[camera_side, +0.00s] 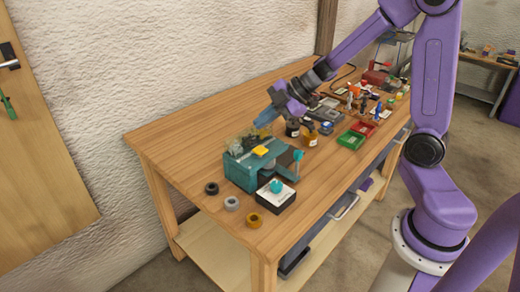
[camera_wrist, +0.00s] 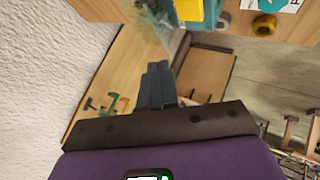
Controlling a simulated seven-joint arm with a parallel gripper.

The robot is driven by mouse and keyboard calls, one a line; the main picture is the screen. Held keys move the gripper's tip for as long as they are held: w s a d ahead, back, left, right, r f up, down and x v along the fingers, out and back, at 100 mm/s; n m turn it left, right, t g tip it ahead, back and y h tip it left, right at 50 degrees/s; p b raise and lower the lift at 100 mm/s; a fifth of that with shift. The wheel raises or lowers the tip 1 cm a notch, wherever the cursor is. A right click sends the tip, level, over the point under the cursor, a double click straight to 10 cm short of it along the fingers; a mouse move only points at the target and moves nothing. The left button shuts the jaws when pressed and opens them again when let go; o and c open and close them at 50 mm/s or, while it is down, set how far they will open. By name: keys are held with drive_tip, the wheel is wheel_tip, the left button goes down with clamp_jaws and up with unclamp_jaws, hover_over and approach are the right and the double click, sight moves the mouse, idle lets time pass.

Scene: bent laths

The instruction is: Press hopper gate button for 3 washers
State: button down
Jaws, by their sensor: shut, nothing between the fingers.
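The teal hopper unit (camera_side: 240,172) stands near the left end of the bench, with a clear, cluttered upper part and a yellow block (camera_side: 261,150) on top. The yellow block also shows at the top of the wrist view (camera_wrist: 189,10). A dark box with a white top (camera_side: 284,198) and a round teal knob (camera_side: 276,186) sits in front of the unit. I cannot tell which part is the gate button. My gripper (camera_side: 259,123) is above and behind the unit, apart from the yellow block; its fingers (camera_wrist: 156,82) are together and empty.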

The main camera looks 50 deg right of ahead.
sight(256, 150)
drive_tip(key=shift+f, duration=2.7)
drive_tip(key=shift+f, duration=0.15)
drive_tip(key=shift+f, duration=0.25)
drive_tip(key=shift+f, duration=0.75)
idle(1.0)
drive_tip(key=shift+r, duration=1.2)
drive_tip(key=shift+r, duration=2.5)
